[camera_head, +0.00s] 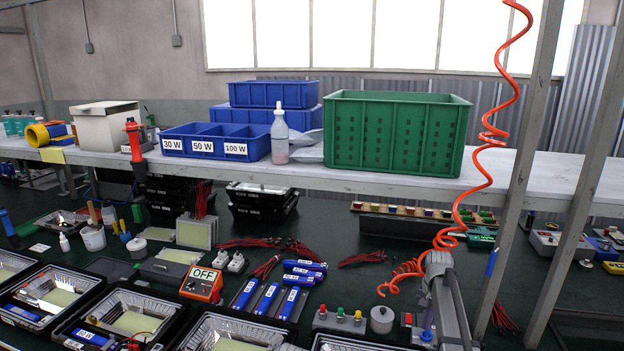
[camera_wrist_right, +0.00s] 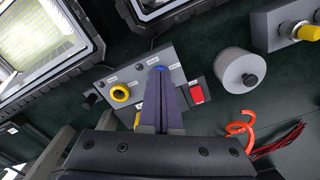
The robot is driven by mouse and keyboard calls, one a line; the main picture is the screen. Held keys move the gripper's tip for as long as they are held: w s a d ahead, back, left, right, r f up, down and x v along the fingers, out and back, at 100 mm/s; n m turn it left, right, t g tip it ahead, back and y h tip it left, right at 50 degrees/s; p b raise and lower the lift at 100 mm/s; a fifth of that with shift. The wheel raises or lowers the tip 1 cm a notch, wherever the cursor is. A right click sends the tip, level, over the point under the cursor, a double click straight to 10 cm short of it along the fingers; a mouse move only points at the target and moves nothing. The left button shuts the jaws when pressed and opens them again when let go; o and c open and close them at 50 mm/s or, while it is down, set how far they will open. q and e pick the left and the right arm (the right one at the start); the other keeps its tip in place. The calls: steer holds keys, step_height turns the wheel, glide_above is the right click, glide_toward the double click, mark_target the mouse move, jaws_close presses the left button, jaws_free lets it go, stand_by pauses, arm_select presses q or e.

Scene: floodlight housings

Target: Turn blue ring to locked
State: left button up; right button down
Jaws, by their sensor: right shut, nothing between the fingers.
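The blue ring (camera_wrist_right: 161,69) sits on a grey control box (camera_wrist_right: 130,73). In the right wrist view only a small blue part shows at the tips of my right gripper (camera_wrist_right: 160,80), which is shut and empty and hides the rest. Whether the fingers touch the ring cannot be told. In the head view the blue ring (camera_head: 427,334) shows beside my right gripper (camera_head: 437,300). The small labels are unreadable. My left gripper is not in view.
A white-grey cylinder (camera_wrist_right: 240,72) stands beside the box. A box with coloured buttons (camera_head: 340,320) is further left in the head view. A coiled orange hose (camera_head: 480,180) hangs close to my right arm. Floodlight housings (camera_head: 120,315) fill the front left.

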mark_target(423, 337)
step_height(423, 337, down, 7)
steer(key=b, duration=0.6)
steer(key=shift+r, duration=0.15)
steer(key=shift+r, duration=0.1)
steer(key=shift+w+d, duration=0.3)
stand_by(0.4)
steer(key=shift+w+a, duration=0.15)
steer(key=shift+w, duration=0.1)
stand_by(0.5)
steer(key=shift+s+a, duration=0.1)
steer(key=shift+s, duration=0.05)
steer(key=shift+s+a, duration=0.15)
